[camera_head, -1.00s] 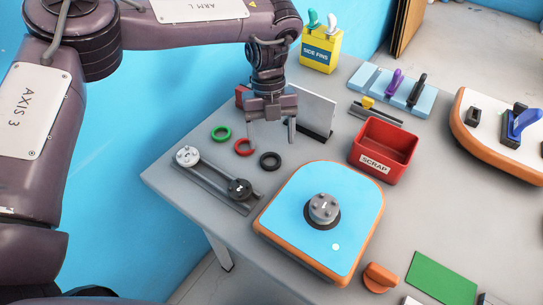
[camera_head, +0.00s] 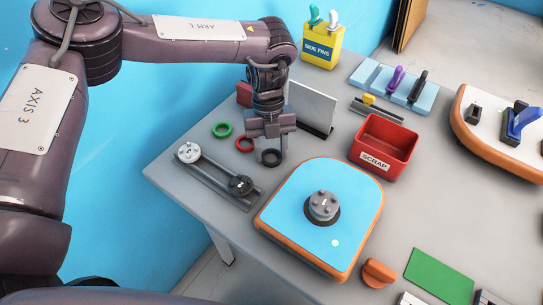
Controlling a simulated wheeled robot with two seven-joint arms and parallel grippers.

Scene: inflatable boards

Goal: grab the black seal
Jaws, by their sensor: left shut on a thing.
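The black seal (camera_head: 271,163) is a small dark ring at the back left of the grey table, behind the blue-topped board. My left gripper (camera_head: 271,154) points down over it with its fingers around the ring, shut on it. I cannot tell whether the seal still touches the table. A red seal (camera_head: 244,145) and a green seal (camera_head: 222,130) lie in a row to its left. My right gripper is not in view.
A blue-topped board (camera_head: 300,236) with a grey valve (camera_head: 322,206) stands in front. A rail with two round knobs (camera_head: 213,173) lies to the left. A red scrap bin (camera_head: 383,147) and an upright pale panel (camera_head: 314,106) stand to the right and behind.

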